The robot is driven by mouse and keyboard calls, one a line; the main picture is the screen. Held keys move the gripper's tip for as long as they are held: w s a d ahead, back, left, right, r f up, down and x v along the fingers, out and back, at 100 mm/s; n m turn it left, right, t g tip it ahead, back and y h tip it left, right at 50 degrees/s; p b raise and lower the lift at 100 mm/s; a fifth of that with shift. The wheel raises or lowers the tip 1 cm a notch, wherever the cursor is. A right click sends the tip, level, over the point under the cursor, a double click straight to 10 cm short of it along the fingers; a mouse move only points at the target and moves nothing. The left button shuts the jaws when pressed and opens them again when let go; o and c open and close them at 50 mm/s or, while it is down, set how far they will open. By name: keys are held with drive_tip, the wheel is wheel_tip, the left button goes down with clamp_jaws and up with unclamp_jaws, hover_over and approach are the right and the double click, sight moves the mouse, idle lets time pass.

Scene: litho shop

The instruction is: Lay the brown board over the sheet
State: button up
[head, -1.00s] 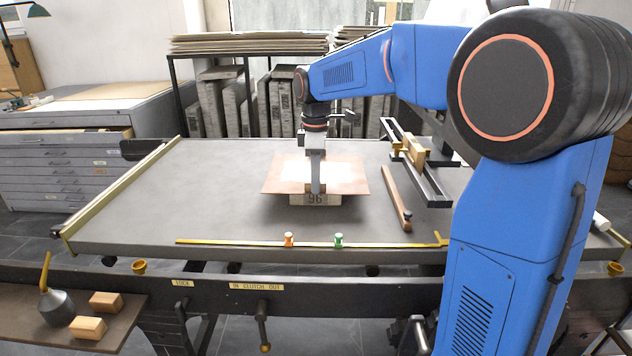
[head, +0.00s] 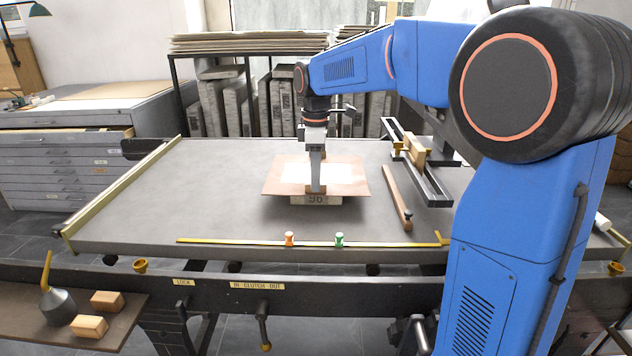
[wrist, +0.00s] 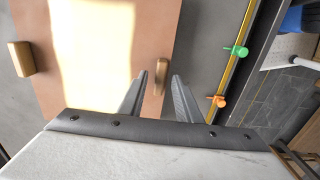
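The brown board (head: 350,181) lies flat on top of the pale stone block (head: 316,200) marked 96, overhanging it. A pale bright patch (head: 308,173) covers the board's middle; I cannot tell whether it is light or paper. No separate sheet shows beneath the board. My gripper (head: 316,190) is at the board's near edge. In the wrist view, a small wooden grip (wrist: 160,72) on the board (wrist: 118,80) stands between the spread fingertips of my gripper (wrist: 158,84), with gaps beside it. A second wooden grip (wrist: 20,58) is at the opposite edge.
The grey press bed (head: 215,190) is clear to the left. A wooden bar (head: 397,197) and a dark rail frame (head: 425,170) lie to the right. A yellow rule (head: 212,241) with an orange peg (head: 289,239) and green peg (head: 339,240) runs along the front.

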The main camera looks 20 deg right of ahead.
wheel_tip(320, 180, up, 10)
drive_tip(key=r, duration=0.1)
drive_tip(key=s+d+f+m+t, duration=0.1)
drive_tip(key=s+d+f+m, duration=0.2)
drive_tip(key=s, duration=0.6)
drive_tip(key=s+d+f+m+t, duration=0.1)
drive_tip(key=s+d+f+m, duration=0.2)
drive_tip(key=s, duration=0.6)
drive_tip(key=s+d+f+m+t, duration=0.1)
drive_tip(key=s+f+m+t, duration=0.1)
drive_tip(key=s+f+m, duration=0.6)
drive_tip(key=s+f, duration=0.5)
drive_tip(key=s, duration=0.2)
drive_tip(key=shift+s+f+t, duration=0.25)
drive_tip(key=shift+f+t, duration=0.1)
drive_tip(key=shift+t, duration=0.05)
